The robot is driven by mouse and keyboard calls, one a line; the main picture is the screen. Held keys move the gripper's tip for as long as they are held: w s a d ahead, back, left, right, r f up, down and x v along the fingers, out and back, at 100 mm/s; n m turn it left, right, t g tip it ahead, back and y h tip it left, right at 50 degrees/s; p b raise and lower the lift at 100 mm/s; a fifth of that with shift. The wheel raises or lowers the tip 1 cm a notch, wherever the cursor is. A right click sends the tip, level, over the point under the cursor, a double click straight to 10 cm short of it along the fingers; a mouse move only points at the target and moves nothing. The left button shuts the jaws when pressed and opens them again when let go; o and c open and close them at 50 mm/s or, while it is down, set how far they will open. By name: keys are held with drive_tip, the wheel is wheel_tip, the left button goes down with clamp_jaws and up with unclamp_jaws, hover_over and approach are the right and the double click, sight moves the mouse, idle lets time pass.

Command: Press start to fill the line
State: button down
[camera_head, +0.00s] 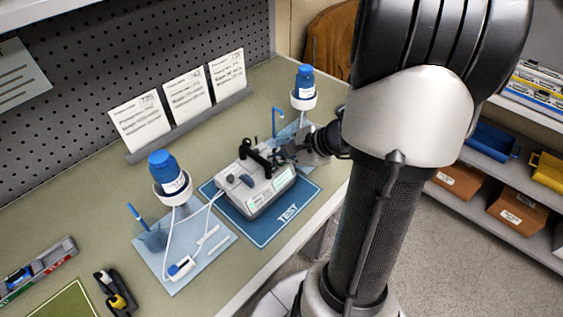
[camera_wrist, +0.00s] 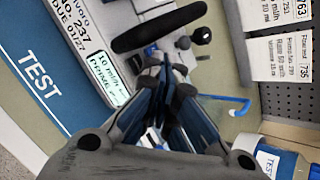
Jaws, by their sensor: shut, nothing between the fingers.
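The infusion pump (camera_head: 262,196) is a pale grey box with a black handle on top, lying on the blue TEST mat (camera_head: 262,229). In the wrist view its front (camera_wrist: 80,22) shows a lit green display (camera_wrist: 108,82) reading "10 ml/h" and "PRIME". My gripper (camera_head: 281,154) is at the far right end of the pump, close to the handle. In the wrist view my gripper (camera_wrist: 162,68) has its fingers together, beside the display and just below the handle. Whether the tips touch the pump cannot be told. I cannot make out a start button; the fingers cover part of the pump.
A blue-capped bottle (camera_head: 169,175) stands in a holder on the left, with tubing on a pale blue tray (camera_head: 204,254). Another bottle (camera_head: 304,83) stands behind my gripper, near a blue hook (camera_head: 275,119). Cards (camera_head: 188,98) line the back. The front-left bench holds small tools.

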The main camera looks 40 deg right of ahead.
sight(280, 165)
idle(0.5)
drive_tip(key=shift+r+p, duration=0.55)
drive_tip(key=shift+r, duration=0.2)
wheel_tip(280, 165, up, 5)
drive_tip(key=p, duration=0.4)
idle(0.7)
